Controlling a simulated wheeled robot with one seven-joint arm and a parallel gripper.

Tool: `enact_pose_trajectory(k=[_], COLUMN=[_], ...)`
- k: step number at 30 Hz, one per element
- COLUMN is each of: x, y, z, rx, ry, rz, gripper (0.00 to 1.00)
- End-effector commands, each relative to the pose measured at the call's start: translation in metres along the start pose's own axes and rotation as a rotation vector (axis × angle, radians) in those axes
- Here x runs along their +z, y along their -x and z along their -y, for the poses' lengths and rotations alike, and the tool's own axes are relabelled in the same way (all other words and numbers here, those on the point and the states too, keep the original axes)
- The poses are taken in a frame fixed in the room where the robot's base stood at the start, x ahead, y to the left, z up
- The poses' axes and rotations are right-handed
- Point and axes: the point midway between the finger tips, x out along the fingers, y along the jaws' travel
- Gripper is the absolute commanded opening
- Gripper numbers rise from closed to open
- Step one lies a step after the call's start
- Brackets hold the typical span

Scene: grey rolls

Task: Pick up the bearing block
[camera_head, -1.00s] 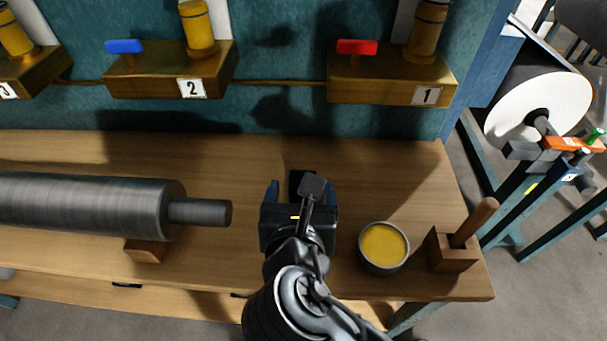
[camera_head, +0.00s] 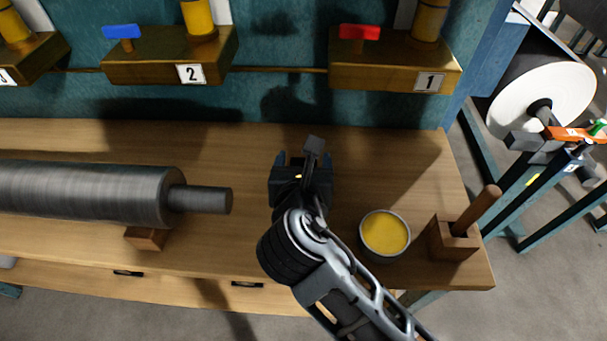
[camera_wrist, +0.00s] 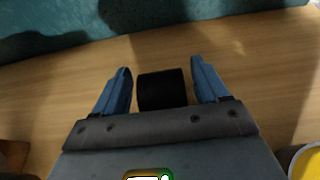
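The bearing block (camera_wrist: 162,90) is a black, rounded block on the wooden bench. In the wrist view it lies between the two blue fingers of my gripper (camera_wrist: 163,82), with a narrow gap on each side. My gripper is open around it and not closed on it. In the head view my gripper (camera_head: 302,160) is over the middle of the bench, and my arm mostly hides the block.
A grey roll (camera_head: 85,193) rests on a wooden support (camera_head: 148,238) to the left. A tin of yellow grease (camera_head: 385,234) and a wooden holder with a handle (camera_head: 455,240) stand to the right. Numbered brass blocks (camera_head: 150,65) line the back wall.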

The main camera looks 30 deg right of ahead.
Motion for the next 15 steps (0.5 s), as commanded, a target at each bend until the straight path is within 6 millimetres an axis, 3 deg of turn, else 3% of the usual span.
enact_pose_trajectory(k=[2,15], x=[-0.0001,-0.0002], y=[0.0002,0.0004], z=[-0.0001,0.0000], rx=[0.000,0.000], ry=[0.000,0.000], rz=[0.000,0.000], gripper=[0.66,0.23])
